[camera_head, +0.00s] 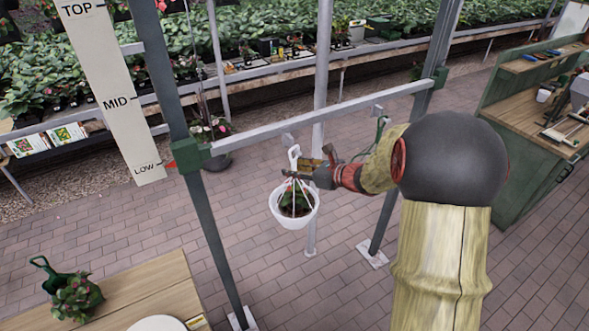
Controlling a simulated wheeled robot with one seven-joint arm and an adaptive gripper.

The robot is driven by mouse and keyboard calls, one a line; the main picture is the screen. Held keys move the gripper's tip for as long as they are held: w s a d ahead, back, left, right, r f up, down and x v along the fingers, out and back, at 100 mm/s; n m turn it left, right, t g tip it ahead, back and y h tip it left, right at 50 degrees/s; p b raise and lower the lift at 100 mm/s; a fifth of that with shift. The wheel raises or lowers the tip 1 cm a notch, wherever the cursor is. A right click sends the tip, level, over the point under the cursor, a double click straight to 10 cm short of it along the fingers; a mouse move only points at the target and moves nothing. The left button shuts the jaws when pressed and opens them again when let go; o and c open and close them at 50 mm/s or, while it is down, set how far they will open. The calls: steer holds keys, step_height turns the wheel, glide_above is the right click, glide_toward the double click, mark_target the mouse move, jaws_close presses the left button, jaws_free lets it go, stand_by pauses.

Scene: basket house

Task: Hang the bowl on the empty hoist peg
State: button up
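The white bowl (294,211) holds a green plant and hangs upright in the air on thin cords below a white hook (294,155). My gripper (299,172) is at the top of the cords, just under the hook, and looks shut on the hanger. The hoist bar (320,112) runs between two dark posts. Its left peg (288,139) is bare, just above and slightly left of the hook. I cannot tell whether the two touch. The right peg (377,112) has a green hook (382,127) at it; what hangs below is hidden by my arm.
A scale board (118,95) marks TOP, MID and LOW; a red pointer (170,164) is at LOW. A wooden table (140,290) at front left bears a green hanging pot (76,297) and a white round thing (157,323). A green workbench (520,105) stands right.

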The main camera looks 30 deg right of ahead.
steer(key=shift+s, duration=0.15)
steer(key=v, duration=1.1)
steer(key=shift+s+d, duration=0.15)
steer(key=shift+s, duration=0.2)
steer(key=shift+r, duration=0.15)
